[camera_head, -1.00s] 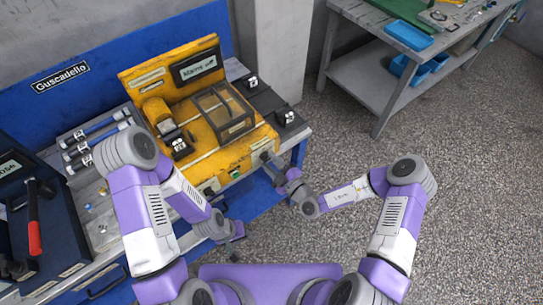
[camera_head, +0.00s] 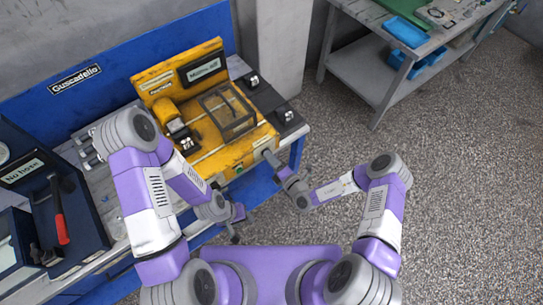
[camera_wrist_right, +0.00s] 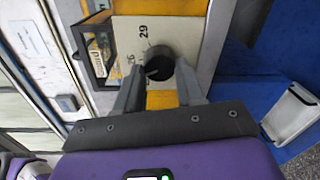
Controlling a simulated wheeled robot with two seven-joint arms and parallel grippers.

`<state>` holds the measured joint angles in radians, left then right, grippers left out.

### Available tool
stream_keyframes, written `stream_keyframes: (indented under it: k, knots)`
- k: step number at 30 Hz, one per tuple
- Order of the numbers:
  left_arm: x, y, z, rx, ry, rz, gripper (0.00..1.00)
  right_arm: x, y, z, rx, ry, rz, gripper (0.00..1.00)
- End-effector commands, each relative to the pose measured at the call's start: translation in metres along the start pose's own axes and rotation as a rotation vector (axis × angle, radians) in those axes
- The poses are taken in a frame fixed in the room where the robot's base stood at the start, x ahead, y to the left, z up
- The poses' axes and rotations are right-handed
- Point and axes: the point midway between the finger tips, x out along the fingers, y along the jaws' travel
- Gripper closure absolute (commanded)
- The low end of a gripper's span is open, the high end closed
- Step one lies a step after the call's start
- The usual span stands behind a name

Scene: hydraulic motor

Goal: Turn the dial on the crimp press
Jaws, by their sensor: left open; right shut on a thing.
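The yellow crimp press (camera_head: 205,110) stands on the workbench, with a clear-windowed box on top. Its dial (camera_wrist_right: 160,62) is a round black knob on a pale plate with printed numbers, "29" among them. My right gripper (camera_wrist_right: 158,82) is at the dial, with one finger on each side, shut on it. In the head view my right gripper (camera_head: 270,157) is at the press's front right corner, and the dial is hidden there. My left gripper (camera_head: 238,222) is open and empty, low in front of the bench, apart from the press.
A dark case with a red-handled tool (camera_head: 60,222) lies at the bench's left. Metal cylinders (camera_head: 88,145) lie left of the press, partly behind my left arm. A grey table (camera_head: 385,70) with blue bins stands at the back right. The floor between is clear.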

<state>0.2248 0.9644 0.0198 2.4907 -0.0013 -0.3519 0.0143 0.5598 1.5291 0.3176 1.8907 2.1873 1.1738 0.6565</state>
Motion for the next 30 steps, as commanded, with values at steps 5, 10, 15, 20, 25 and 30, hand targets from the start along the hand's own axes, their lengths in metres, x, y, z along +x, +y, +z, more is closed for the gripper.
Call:
stream_keyframes:
  k: [5,10,15,20,25,30]
  knots:
    - [-0.014,0.005,0.001,0.0,0.0,0.0,0.57,0.0,0.001,0.0,-0.165,-0.009,-0.005,0.93]
    - [-0.022,0.008,0.001,0.0,0.0,0.0,0.57,0.0,0.001,0.0,-0.319,-0.017,-0.008,0.93]
    - [-0.029,0.011,0.001,0.0,0.0,0.0,0.57,0.0,0.0,0.0,-0.45,-0.024,-0.009,0.93]
    - [-0.034,0.013,0.002,0.0,0.0,0.0,0.57,0.0,-0.001,-0.001,-0.545,-0.029,-0.011,0.93]
    - [-0.037,0.014,0.002,0.0,0.0,0.0,0.57,0.0,-0.001,0.0,-0.612,-0.034,-0.012,0.93]
    - [-0.038,0.014,0.002,0.0,0.0,0.0,0.57,0.0,-0.002,0.0,-0.646,-0.036,-0.013,0.93]
